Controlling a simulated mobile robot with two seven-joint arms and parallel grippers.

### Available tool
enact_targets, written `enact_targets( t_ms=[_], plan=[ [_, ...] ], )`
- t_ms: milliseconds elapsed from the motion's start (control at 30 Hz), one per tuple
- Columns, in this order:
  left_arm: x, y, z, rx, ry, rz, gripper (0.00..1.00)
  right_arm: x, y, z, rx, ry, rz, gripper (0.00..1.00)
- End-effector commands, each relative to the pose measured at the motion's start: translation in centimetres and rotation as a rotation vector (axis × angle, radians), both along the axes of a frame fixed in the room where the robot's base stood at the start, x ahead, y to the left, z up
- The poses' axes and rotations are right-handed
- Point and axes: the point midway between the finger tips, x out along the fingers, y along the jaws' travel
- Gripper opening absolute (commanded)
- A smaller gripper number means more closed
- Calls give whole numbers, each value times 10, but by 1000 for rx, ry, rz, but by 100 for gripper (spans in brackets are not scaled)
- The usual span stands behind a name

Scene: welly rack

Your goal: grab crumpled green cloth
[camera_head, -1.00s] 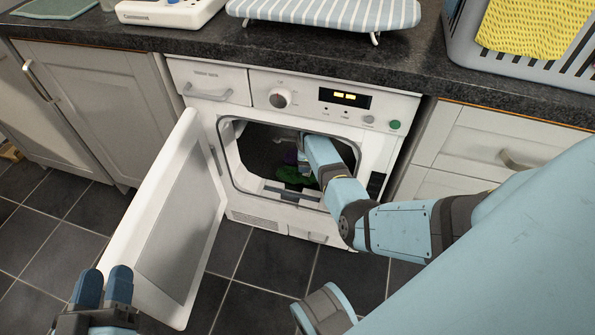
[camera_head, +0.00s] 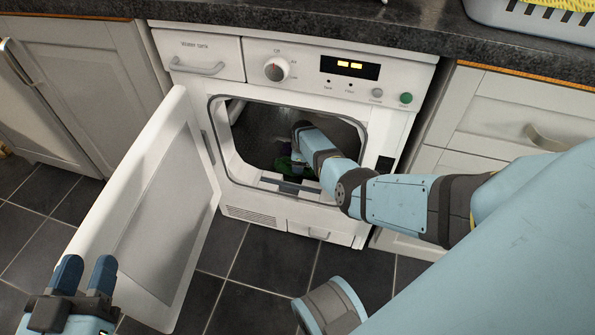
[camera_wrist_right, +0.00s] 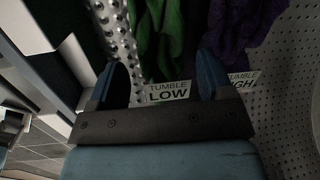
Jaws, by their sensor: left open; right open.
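The crumpled green cloth (camera_head: 283,163) lies inside the dryer drum and shows only as a small patch beside my right arm. In the right wrist view the green cloth (camera_wrist_right: 165,35) hangs in folds just beyond the fingertips, with a purple cloth (camera_wrist_right: 236,28) to its right. My right gripper (camera_wrist_right: 161,75) is inside the drum, open, with no cloth clearly between its fingers. In the head view my arm hides much of the cloth. My left gripper (camera_head: 88,265) is open and empty, low at the left near the dryer door.
The white dryer (camera_head: 235,210) has its door (camera_head: 150,215) swung open to the left. The perforated drum wall (camera_wrist_right: 290,110) is close to the right gripper. White labels (camera_wrist_right: 168,92) reading tumble settings lie near the fingers. A dark countertop (camera_head: 330,28) runs above; dark floor tiles lie below.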

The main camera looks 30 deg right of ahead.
Motion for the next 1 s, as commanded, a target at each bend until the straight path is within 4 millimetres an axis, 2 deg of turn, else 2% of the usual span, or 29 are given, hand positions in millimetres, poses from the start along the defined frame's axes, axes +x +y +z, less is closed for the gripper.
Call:
enact_targets(
  t_ms=[33,233,1000],
  plan=[
    [4,2,-6,23,-42,0,43,1,-2,-15,0,0,0,74],
    [11,8,-1,89,-159,8,43,5,-2,-32,1,-1,0,74],
    [12,8,3,101,-182,9,43,5,-3,-37,-1,-1,0,74]
  ],
)
